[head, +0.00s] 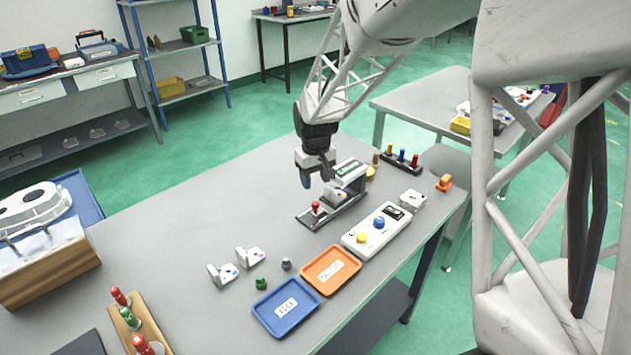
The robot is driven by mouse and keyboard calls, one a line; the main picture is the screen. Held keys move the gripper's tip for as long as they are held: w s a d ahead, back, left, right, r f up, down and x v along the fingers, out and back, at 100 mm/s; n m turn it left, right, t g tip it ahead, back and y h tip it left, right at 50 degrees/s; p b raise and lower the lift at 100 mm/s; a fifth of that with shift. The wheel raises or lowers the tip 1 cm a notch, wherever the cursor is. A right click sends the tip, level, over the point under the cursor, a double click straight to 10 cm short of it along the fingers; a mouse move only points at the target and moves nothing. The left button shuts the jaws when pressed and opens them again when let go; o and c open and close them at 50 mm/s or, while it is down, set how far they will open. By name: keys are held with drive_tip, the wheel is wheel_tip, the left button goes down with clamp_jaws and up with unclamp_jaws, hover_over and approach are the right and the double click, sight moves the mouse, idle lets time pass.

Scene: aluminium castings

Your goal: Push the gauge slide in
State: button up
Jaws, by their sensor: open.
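The gauge (349,174) stands near the far right part of the grey bench, with a dark base rail running toward the front left and a raised block with a green label at its right end. A slide with a red knob (316,207) sits at the left end of the rail, apart from the raised block. A small pale part rests between knob and block. My gripper (316,181) is open, fingers down, just above and behind the slide. I cannot tell whether a finger touches anything; nothing shows between the fingers.
A white box with blue and yellow buttons (376,229) stands right of the gauge. Orange (331,269) and blue (286,307) trays lie in front. Grey castings (250,257) stand to the left. A rack of coloured pins (402,161) is behind. The bench left of the gauge is clear.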

sight(316, 202)
drive_tip(key=shift+n, duration=0.3)
drive_tip(key=n, duration=1.7)
drive_tip(key=shift+f, duration=3.95)
